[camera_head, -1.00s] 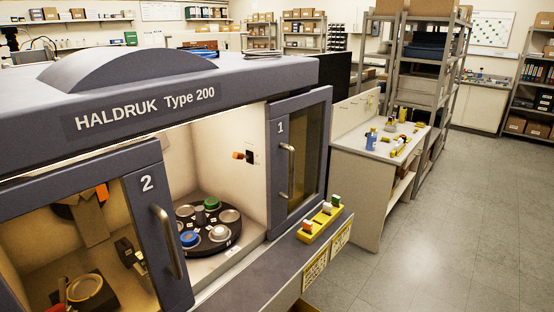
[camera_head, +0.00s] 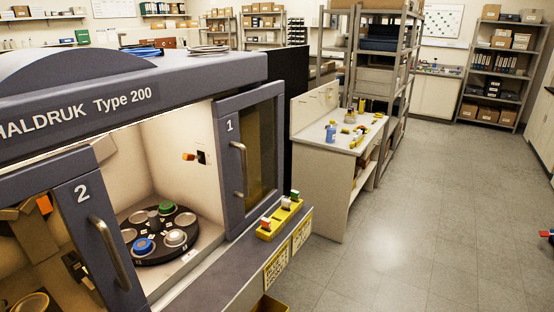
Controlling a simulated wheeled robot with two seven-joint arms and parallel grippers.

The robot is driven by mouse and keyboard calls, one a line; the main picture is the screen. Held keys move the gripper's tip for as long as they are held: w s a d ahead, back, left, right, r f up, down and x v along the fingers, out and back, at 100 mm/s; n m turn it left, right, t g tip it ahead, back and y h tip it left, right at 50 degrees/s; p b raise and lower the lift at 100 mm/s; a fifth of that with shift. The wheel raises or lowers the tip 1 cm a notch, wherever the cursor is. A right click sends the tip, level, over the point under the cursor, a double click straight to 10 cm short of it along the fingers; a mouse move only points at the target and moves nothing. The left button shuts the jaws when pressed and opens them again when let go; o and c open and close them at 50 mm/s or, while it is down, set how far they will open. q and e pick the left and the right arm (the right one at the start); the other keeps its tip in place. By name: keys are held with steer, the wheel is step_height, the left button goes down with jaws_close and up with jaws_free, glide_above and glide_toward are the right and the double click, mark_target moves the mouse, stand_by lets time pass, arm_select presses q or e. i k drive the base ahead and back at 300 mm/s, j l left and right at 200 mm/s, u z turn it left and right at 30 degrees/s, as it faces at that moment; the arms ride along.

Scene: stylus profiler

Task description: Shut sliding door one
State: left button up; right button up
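Sliding door one (camera_head: 251,155) is the grey-framed panel marked "1" at the right end of the HALDRUK Type 200 machine (camera_head: 120,99). It has a dark tinted window and an upright metal handle (camera_head: 240,169) near its left edge. Door two (camera_head: 87,228), marked "2", is at the left with its own handle (camera_head: 110,252). Between the two doors is a wide opening into the lit chamber. A round dark turntable (camera_head: 160,235) with several discs shows inside. Neither of my grippers is in view.
A yellow holder (camera_head: 280,218) with small blocks sits on the machine's front ledge by door one. A white bench (camera_head: 330,178) with bottles and shelving (camera_head: 385,90) stand beyond. A small red and blue item (camera_head: 546,235) shows at the right edge.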

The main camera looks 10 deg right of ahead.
mark_target(230, 150)
steer(key=i+l+u, duration=0.1)
steer(key=u, duration=0.3)
steer(key=i+l+u, duration=0.1)
steer(key=l+u, duration=0.15)
steer(key=u, duration=0.2)
steer(key=i+l+u, duration=0.2)
steer(key=l+u, duration=0.2)
steer(key=l, duration=0.7)
steer(key=l+u, duration=0.4)
steer(key=l, duration=0.7)
